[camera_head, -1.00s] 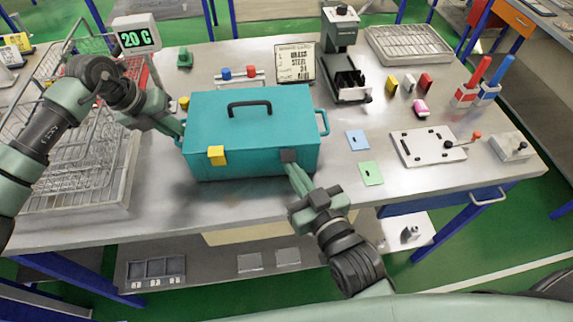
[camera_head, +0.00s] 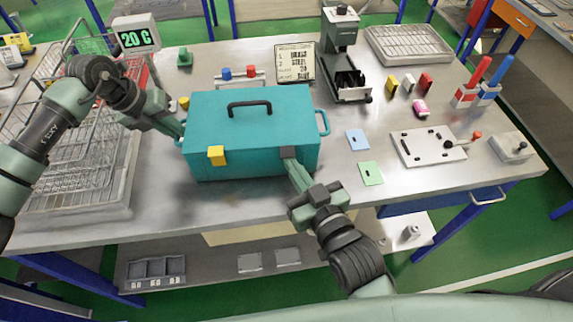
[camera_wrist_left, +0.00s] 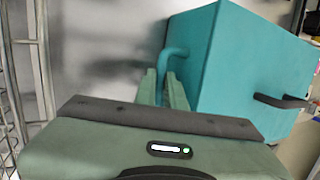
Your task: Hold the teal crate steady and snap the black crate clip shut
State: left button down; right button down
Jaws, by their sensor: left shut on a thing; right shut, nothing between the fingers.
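The teal crate (camera_head: 228,166) stands closed on the workbench, with a black handle (camera_head: 249,107) on its lid. A yellow clip (camera_head: 216,156) lies flat on its front left. The black clip (camera_head: 288,152) is at the front right, under the lid edge. My left gripper (camera_head: 181,131) is shut on the crate's left side handle; in the left wrist view its fingers (camera_wrist_left: 163,88) flank the teal loop (camera_wrist_left: 173,52). My right gripper (camera_head: 293,166) is shut and empty, its tips against or just below the black clip. Exact contact is hidden.
A wire basket rack (camera_head: 75,190) stands left of the crate. A blue card (camera_head: 357,140), a green card (camera_head: 370,173) and a white plate (camera_head: 428,150) lie to the right. A sign (camera_head: 295,63) stands behind. The bench's front edge is close before the crate.

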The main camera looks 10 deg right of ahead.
jog(key=shift+w+r, duration=0.15)
jog(key=shift+w, duration=0.05)
jog(key=shift+s, duration=0.15)
jog(key=shift+s+a, duration=0.2)
jog(key=shift+s, duration=2.2)
jog(key=v, duration=1.2)
pick_arm(q)
jog(key=c, duration=1.4)
grip_release()
